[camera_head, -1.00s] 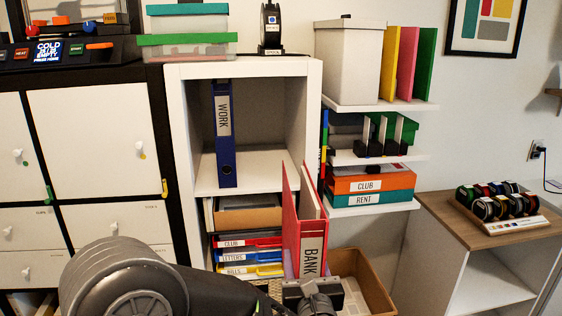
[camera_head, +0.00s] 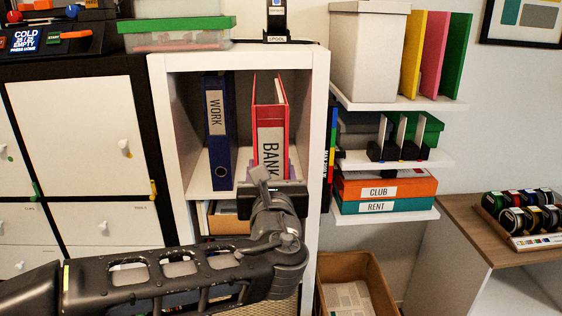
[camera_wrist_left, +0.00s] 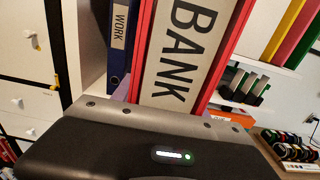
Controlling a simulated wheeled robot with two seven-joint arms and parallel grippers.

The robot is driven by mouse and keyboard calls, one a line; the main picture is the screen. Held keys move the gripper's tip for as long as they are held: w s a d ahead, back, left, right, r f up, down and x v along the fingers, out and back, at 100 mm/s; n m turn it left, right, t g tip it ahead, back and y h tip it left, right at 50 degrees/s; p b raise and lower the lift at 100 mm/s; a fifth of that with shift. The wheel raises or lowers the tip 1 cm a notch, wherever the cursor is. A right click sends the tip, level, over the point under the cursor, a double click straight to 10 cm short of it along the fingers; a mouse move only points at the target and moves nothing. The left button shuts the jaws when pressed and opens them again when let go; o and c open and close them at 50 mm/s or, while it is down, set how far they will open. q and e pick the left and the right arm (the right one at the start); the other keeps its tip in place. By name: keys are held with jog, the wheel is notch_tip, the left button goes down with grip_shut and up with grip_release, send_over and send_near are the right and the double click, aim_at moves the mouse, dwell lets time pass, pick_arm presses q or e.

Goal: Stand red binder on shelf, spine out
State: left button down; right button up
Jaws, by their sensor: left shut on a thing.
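The red binder (camera_head: 270,120) with a white BANK label stands upright in the opening of the white shelf (camera_head: 320,110), its labelled spine facing out. My left gripper (camera_head: 270,190) is shut on the lower part of the red binder. In the left wrist view, the binder (camera_wrist_left: 185,50) fills the middle above the gripper body, and the fingertips are hidden. Whether the binder's base touches the shelf board is hidden behind the gripper. The blue WORK binder (camera_head: 219,130) stands to its left with a gap between them. My right gripper is not in view.
The shelf's right wall is close beside the red binder. A box (camera_head: 370,50) and colored folders (camera_head: 436,55) stand on a side shelf, with CLUB and RENT boxes (camera_head: 385,188) lower. An open cardboard box (camera_head: 350,275) is on the floor at right.

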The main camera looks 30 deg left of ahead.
pick_arm(q)
jog(key=b+x, duration=0.2)
jog(key=x, duration=2.8)
dwell(0.5)
jog(key=shift+a+f+b, duration=0.1)
jog(key=shift+b, duration=0.3)
dwell(0.4)
jog(key=c, duration=0.8)
grip_release()
jog(key=shift+c, duration=0.2)
jog(key=o, duration=0.3)
jog(key=shift+f, duration=0.1)
jog(key=shift+b+v, duration=1.15)
jog(key=shift+v, duration=2.75)
